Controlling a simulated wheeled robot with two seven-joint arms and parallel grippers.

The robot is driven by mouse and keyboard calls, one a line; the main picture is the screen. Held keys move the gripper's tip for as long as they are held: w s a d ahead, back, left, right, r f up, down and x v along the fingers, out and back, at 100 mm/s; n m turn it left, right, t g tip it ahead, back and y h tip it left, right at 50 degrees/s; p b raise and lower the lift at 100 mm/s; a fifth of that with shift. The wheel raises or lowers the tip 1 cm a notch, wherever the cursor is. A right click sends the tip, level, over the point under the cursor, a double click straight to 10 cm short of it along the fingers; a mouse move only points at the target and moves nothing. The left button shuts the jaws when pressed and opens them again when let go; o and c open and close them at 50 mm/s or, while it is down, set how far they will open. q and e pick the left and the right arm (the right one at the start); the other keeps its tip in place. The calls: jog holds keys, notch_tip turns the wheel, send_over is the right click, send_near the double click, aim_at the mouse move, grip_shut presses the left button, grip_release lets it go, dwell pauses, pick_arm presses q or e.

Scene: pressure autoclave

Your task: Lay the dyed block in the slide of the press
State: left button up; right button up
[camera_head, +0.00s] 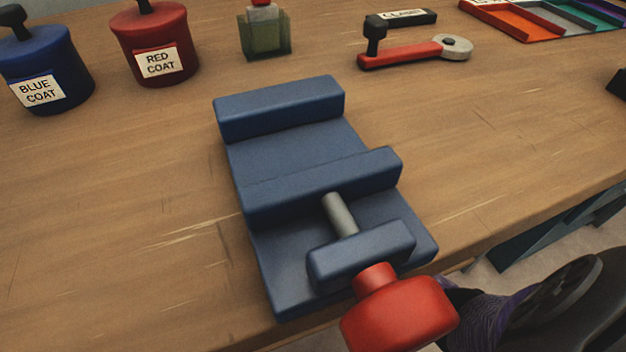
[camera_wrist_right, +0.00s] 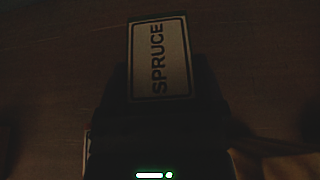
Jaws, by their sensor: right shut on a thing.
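The blue press (camera_head: 290,150) lies on the bench, with a raised back block, a crossbar and a flat open bed between them. A grey screw (camera_head: 340,215) runs from the crossbar to a front block, and a red knob (camera_head: 400,312) sits at the near end. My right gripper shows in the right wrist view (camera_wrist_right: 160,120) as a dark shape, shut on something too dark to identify. A white plate reading SPRUCE (camera_wrist_right: 160,58) is just ahead of it. No dyed block can be made out for certain. My left gripper is out of view.
A blue coat pot (camera_head: 45,62) and a red coat pot (camera_head: 155,45) stand at the back left, beside a green glass jar (camera_head: 264,38). A red lever (camera_head: 405,53) lies behind the press. A coloured tray (camera_head: 530,38) is at the back right.

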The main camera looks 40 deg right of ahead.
notch_tip(320, 180, down, 5)
jog(key=b, duration=0.2)
jog(key=shift+b, duration=0.35)
jog(key=shift+r, duration=0.35)
jog(key=shift+f, duration=0.15)
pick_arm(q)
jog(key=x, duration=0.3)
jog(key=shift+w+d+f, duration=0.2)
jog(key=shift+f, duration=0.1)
pick_arm(e)
jog(key=o, duration=1.1)
